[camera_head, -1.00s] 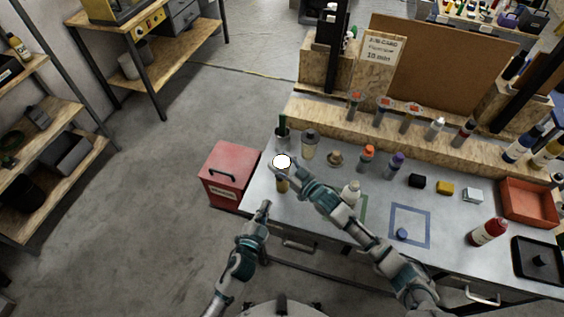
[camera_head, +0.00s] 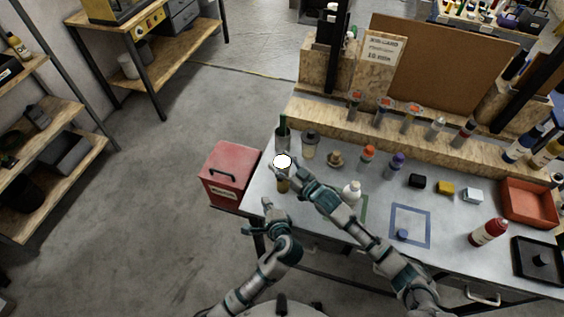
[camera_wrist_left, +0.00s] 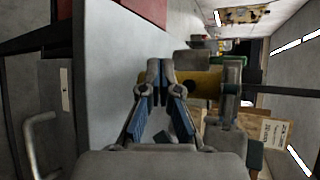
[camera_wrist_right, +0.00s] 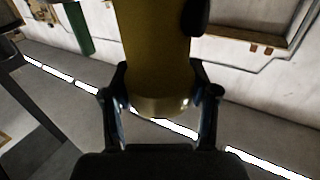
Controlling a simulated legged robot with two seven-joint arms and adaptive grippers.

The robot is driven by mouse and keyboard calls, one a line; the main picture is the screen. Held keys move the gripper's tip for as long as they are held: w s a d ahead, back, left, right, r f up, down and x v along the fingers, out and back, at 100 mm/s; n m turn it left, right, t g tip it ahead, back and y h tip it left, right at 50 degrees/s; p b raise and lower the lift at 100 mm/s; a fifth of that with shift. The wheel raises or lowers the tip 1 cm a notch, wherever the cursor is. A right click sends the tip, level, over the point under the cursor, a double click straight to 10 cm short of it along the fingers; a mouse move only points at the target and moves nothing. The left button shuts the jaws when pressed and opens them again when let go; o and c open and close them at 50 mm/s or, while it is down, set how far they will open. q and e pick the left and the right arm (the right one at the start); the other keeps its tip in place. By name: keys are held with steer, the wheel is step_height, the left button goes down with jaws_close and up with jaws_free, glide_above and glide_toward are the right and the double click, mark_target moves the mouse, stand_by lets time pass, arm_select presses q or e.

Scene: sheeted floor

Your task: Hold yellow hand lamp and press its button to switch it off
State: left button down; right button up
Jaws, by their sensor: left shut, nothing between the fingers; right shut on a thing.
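The yellow hand lamp (camera_head: 283,186) is at the left end of the grey workbench, with a bright white glowing head (camera_head: 282,161). My right gripper (camera_head: 292,172) is shut on the lamp. In the right wrist view the yellow cylindrical body (camera_wrist_right: 155,45) sits between its fingers (camera_wrist_right: 161,90), with a dark part on its right side. My left gripper (camera_head: 267,203) is shut and empty, just below and left of the lamp at the bench edge. In the left wrist view its closed fingertips (camera_wrist_left: 160,68) appear close to the yellow body (camera_wrist_left: 203,84); contact is unclear.
A red toolbox (camera_head: 230,172) stands left of the bench. Several bottles, including an orange-capped one (camera_head: 367,158) and a white one (camera_head: 351,192), stand right of the lamp. A red tray (camera_head: 528,205) is at the far right. Open floor lies to the left.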

mark_target(280, 180)
arm_select(q)
steer(key=w+d, duration=0.2)
steer(key=w, duration=0.3)
steer(key=shift+w, duration=0.3)
steer(key=shift+d+r, duration=0.1)
steer(key=shift+d, duration=0.15)
stand_by(0.8)
steer(key=shift+w+d+r, duration=0.1)
steer(key=shift+w+d, duration=0.3)
steer(key=shift+d, duration=0.35)
